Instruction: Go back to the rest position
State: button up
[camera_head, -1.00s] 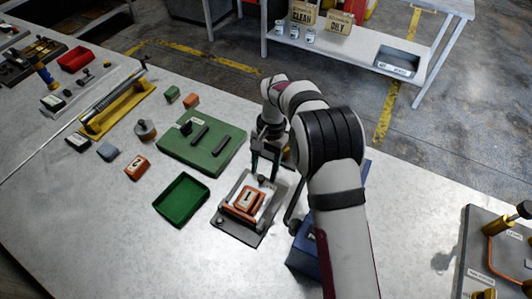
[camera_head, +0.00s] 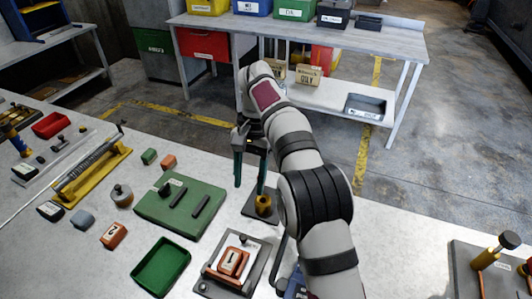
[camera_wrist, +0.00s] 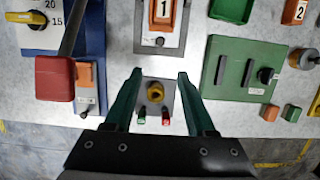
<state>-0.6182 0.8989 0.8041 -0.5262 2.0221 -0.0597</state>
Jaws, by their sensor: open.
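My gripper (camera_head: 249,178) is raised above the workbench (camera_head: 80,232), between the green board and my own arm links. In the wrist view my gripper (camera_wrist: 156,75) points down with its two green fingers spread apart. Nothing is between them in its grip. Part of the bench to the right is hidden behind my arm.
An orange block marked 1 (camera_head: 233,262) sits on a grey plate fixture (camera_head: 215,290). A green tray (camera_head: 160,268) and a green board (camera_head: 152,211) lie to the left. In the wrist view a red-ended lever (camera_wrist: 54,78) stands left of my gripper. A white shelf table (camera_head: 340,42) stands behind.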

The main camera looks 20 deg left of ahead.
jog(key=shift+m+t+y, duration=0.4)
jog(key=shift+m+y, duration=0.2)
jog(key=shift+m, duration=0.3)
jog(key=s+d+r, duration=0.1)
jog(key=d+r, duration=0.1)
jog(key=d, duration=0.2)
jog(key=s+d+r, duration=0.1)
jog(key=d+r, duration=0.2)
jog(key=s+d+r, duration=0.2)
jog(key=d+r, duration=0.1)
jog(key=d, duration=0.1)
jog(key=shift+s+d, duration=0.1)
jog(key=shift+d, duration=0.25)
jog(key=s+d+m+t, duration=0.1)
jog(key=s+d+m, duration=0.1)
jog(key=s+d, duration=0.85)
jog(key=s+d+f+m, duration=0.1)
jog(key=s+d+f, duration=0.1)
jog(key=s, duration=0.3)
jog(key=s+d+f+t, duration=0.1)
jog(key=s+d+f, duration=0.2)
jog(key=s+f, duration=0.1)
jog(key=shift+s+d+m+y, duration=0.2)
jog(key=shift+s+m+y, duration=0.15)
jog(key=shift+s, duration=0.35)
